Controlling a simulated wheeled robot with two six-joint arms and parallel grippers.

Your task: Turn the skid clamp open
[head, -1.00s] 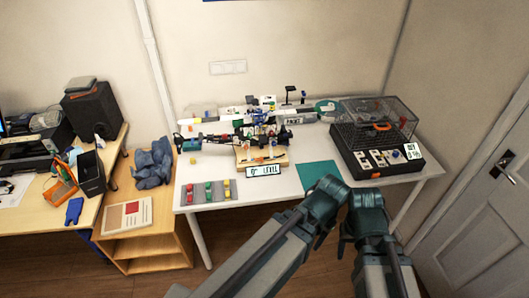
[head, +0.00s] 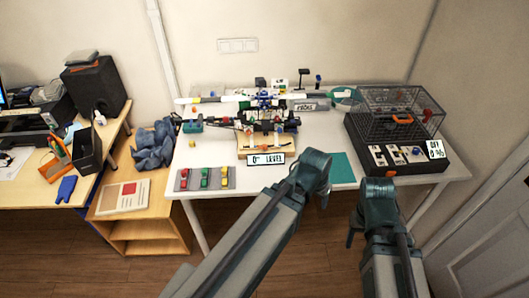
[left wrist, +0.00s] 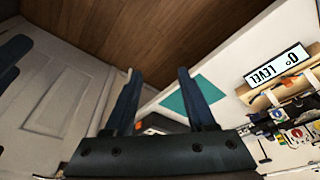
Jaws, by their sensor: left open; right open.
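The model helicopter (head: 262,103) stands on a wooden stand (head: 262,146) on the white table, with a "0° LEVEL" display (head: 265,159) at its front. Small red, blue and orange parts sit around its skids; I cannot tell which is the skid clamp. The stand also shows at the right of the left wrist view (left wrist: 262,98). My left gripper (head: 312,200) is near the table's front edge, right of the display and apart from it. In the left wrist view its fingers (left wrist: 158,72) are apart and empty. My right gripper (head: 352,236) is open, farther right and lower.
A green mat (head: 343,168) lies right of the stand. A black case with a wire cage (head: 398,112) stands at the right. A grey tray (head: 188,182) with coloured pieces lies at the front left. A door (head: 500,215) is at far right.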

